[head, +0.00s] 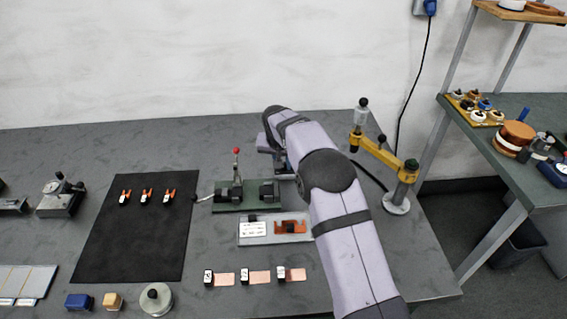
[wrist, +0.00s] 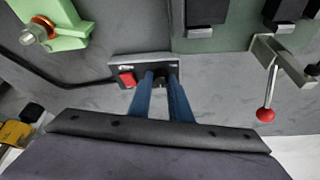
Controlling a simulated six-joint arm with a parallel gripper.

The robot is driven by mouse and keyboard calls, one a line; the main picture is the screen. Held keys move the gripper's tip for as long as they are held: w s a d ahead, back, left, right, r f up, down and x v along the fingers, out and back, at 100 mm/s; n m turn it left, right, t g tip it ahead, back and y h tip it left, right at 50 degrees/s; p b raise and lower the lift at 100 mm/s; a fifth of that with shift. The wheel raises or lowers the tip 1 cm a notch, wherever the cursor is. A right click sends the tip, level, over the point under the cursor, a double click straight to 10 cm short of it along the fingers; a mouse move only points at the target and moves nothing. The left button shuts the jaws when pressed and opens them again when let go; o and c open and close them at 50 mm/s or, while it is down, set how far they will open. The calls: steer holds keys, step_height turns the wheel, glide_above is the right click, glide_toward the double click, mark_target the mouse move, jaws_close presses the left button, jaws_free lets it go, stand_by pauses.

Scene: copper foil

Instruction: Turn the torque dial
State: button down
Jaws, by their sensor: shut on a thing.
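A small dark control box (wrist: 114,69) with a red rocker switch (wrist: 127,79) sits on the grey bench in the wrist view. A dark round dial (wrist: 160,80) is on its face, mostly hidden by my fingers. My gripper (wrist: 160,76) has its two blue fingers on either side of the dial and is shut on it. In the head view my gripper is low over the bench behind the green fixture, its fingers hidden by my arm. I cannot make out the box or dial there.
A green fixture (head: 238,207) with a red-ball lever (head: 236,151) stands close by; the ball also shows in the wrist view (wrist: 265,115). A yellow jointed arm (head: 382,154) on a post stands to the right. A black mat (head: 135,225) with several orange-and-black parts lies left.

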stand_by(0.3)
steer(key=c, duration=1.6)
jaws_free()
steer(key=shift+r, duration=0.1)
steer(key=shift+b+v, duration=1.05)
steer(key=shift+v, duration=2.55)
steer(key=s+d+f+n+g, duration=0.1)
steer(key=s+d, duration=0.2)
steer(key=s, duration=1)
steer(key=s+d+f+n+g+p, duration=0.1)
steer(key=s+d+f+g, duration=0.1)
steer(key=s, duration=1.1)
steer(key=s+d+f+n+g+y+p, duration=0.1)
steer(key=s+d, duration=0.3)
steer(key=s, duration=0.9)
steer(key=shift+d+f, duration=0.3)
steer(key=shift+f, duration=0.15)
